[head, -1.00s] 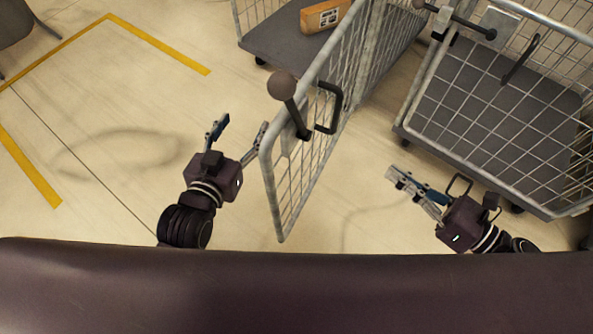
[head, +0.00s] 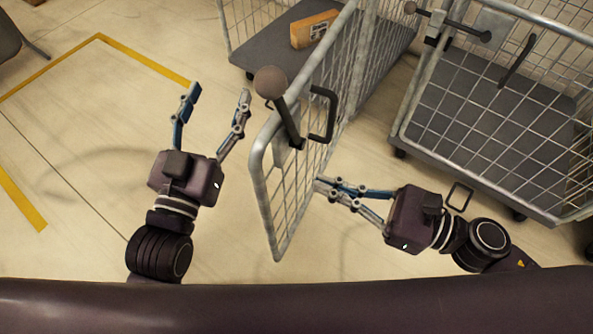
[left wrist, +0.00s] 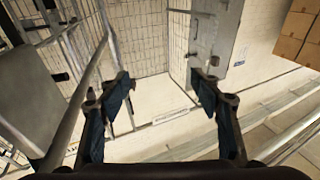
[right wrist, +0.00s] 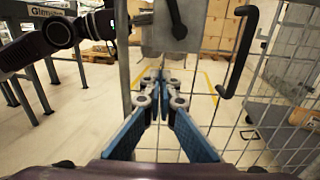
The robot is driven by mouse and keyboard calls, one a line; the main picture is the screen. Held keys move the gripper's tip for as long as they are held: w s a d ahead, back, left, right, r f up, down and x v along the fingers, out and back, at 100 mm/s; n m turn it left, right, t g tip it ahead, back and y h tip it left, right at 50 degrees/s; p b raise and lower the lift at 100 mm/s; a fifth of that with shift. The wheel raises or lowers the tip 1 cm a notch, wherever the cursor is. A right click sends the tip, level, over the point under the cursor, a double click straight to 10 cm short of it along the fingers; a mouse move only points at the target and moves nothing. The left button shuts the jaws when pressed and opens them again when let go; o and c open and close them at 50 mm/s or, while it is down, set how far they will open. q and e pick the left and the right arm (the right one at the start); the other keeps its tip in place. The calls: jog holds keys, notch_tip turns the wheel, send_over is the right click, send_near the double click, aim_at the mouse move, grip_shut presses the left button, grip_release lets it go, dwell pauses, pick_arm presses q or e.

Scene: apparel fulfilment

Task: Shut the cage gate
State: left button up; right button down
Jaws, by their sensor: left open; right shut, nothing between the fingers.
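The cage gate (head: 301,172) is a wire mesh panel in a grey tube frame, swung out from the left cage toward me. It carries a round-knobbed latch lever (head: 284,110) and a black handle (head: 326,112). The handle also shows in the right wrist view (right wrist: 238,52). My left gripper (head: 217,92) is open and empty, left of the gate. My right gripper (head: 319,187) is shut and empty, its fingertips close to the gate's right face, low down. In the right wrist view the fingertips (right wrist: 163,75) point at the mesh; I cannot tell whether they touch.
The left cage has a dark floor (head: 262,55) with a cardboard box (head: 314,29) on it. A second, closed cage (head: 400,125) stands at the right. Yellow tape (head: 146,60) marks the floor at the left, which is clear there.

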aim_at(281, 168)
jog(key=p+x, duration=0.1)
jog(key=x, duration=0.4)
jog(key=shift+w+a+r, duration=0.1)
jog(key=shift+a, duration=0.05)
pick_arm(q)
jog(key=shift+a+f+g+y, duration=0.15)
jog(key=shift+f+g, duration=0.3)
jog(key=shift+f, duration=0.5)
jog(key=shift+a+f+g+y, duration=0.15)
jog(key=shift+f+g, duration=0.25)
jog(key=shift+f, duration=0.5)
jog(key=shift+a+f+g+y, duration=0.15)
jog(key=shift+f+g, duration=0.3)
jog(key=shift+f, duration=0.5)
pick_arm(e)
jog(key=shift+w+a, duration=0.15)
jog(key=shift+a, duration=0.25)
